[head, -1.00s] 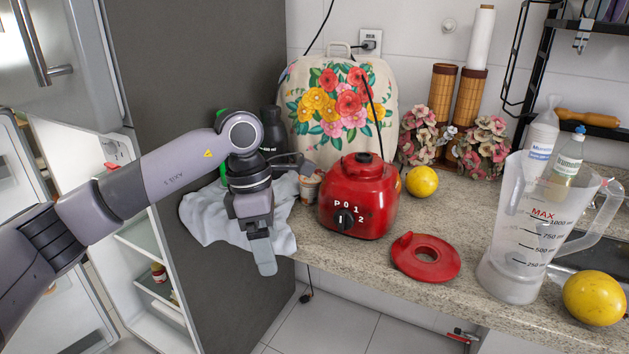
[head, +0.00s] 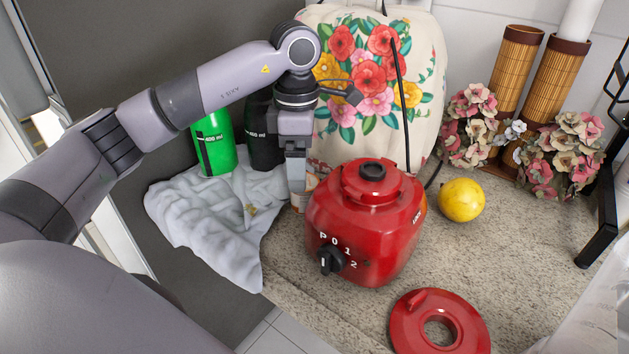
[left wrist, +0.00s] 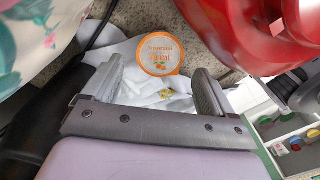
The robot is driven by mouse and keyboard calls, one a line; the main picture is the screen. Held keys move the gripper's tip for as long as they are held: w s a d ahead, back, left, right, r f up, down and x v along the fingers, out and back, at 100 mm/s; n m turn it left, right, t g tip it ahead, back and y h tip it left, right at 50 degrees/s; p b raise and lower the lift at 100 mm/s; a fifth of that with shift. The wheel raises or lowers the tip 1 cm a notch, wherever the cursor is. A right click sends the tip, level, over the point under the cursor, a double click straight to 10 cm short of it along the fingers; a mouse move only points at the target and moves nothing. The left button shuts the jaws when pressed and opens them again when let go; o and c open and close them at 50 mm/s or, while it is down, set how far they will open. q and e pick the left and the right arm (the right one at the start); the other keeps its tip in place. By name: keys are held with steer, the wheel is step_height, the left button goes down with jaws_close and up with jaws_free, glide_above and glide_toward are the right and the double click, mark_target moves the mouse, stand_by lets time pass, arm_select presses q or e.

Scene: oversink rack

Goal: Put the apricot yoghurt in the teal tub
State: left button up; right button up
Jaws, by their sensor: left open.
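A small yoghurt cup (left wrist: 160,54) with an orange-rimmed white lid shows in the left wrist view, just beyond my open fingers. In the head view a small part of the cup (head: 310,182) shows beside the red blender base, mostly hidden by my gripper. My left gripper (head: 297,178) is open and points down over it; in the wrist view the gripper (left wrist: 158,82) has its fingers apart with nothing held. I cannot make out the teal tub in either view. My right gripper is not in view.
The red blender base (head: 365,225) stands close to the right of my gripper. A crumpled pale cloth (head: 215,220) lies to the left, with a green bottle (head: 214,145) and a dark bottle behind. A floral cover (head: 370,75) stands behind. A lemon (head: 461,200) and red lid (head: 440,325) are right.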

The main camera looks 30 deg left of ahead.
arm_select(q)
steer(key=f, duration=0.4)
steer(key=f+p, duration=0.1)
steer(key=f, duration=0.2)
steer(key=shift+w+d, duration=0.15)
steer(key=shift+d, duration=0.1)
steer(key=shift+r, duration=0.1)
steer(key=c, duration=1.2)
steer(key=shift+r, duration=0.1)
step_height(320, 180, up, 11)
steer(key=shift+w+r, duration=0.1)
steer(key=shift+r, duration=0.05)
step_height(320, 180, up, 8)
steer(key=shift+r+p, duration=0.25)
steer(key=shift+p, duration=0.6)
